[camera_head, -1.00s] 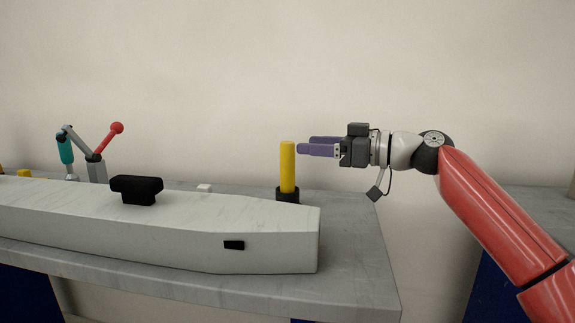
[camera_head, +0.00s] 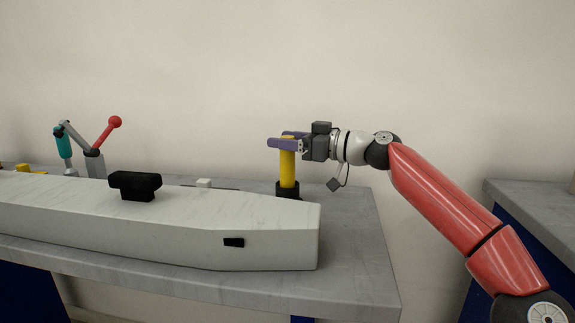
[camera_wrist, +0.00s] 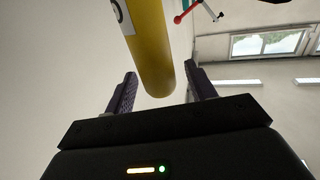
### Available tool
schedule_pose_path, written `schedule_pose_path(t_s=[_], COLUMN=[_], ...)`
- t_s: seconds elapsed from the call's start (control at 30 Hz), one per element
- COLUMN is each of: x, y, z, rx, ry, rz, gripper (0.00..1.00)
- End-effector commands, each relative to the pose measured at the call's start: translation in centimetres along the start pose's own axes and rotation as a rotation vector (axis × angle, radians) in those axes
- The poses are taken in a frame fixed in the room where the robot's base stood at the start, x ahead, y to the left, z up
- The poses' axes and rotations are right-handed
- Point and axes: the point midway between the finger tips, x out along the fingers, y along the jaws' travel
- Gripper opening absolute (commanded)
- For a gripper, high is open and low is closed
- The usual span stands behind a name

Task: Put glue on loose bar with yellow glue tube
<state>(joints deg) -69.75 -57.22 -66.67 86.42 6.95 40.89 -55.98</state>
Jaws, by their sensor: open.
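The yellow glue tube (camera_head: 287,170) stands upright in a black holder (camera_head: 288,190) near the right end of the table. My gripper (camera_head: 286,139) is open, with its purple fingers level with the upper part of the tube, one finger on either side. In the wrist view the yellow tube (camera_wrist: 152,50) shows between the two fingers of my gripper (camera_wrist: 158,90), with a gap on each side. I cannot make out for certain which part is the loose bar.
A long pale beam-shaped body (camera_head: 180,225) with a black handle (camera_head: 135,185) lies on the grey table (camera_head: 350,260) in front of the tube. A clamp with a red-knobbed lever (camera_head: 103,140) stands at the left. A second table (camera_head: 540,205) is at the right.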

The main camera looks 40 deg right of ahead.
Motion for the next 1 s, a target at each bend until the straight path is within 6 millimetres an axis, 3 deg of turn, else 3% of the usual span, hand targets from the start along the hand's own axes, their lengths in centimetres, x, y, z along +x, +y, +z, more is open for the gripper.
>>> schedule_pose_path(t_s=[0.07, 0.47, 0.83, 1.0], x=[0.0, 0.0, 0.0, 0.0], y=[0.0, 0.0, 0.0, 0.0], z=[0.0, 0.0, -0.2, -1.6], rx=[0.000, 0.001, 0.000, -0.002], ry=[0.000, 0.000, 0.000, 0.000], rz=[0.000, -0.001, 0.000, 0.000], gripper=[0.53, 0.00, 0.00, 0.00])
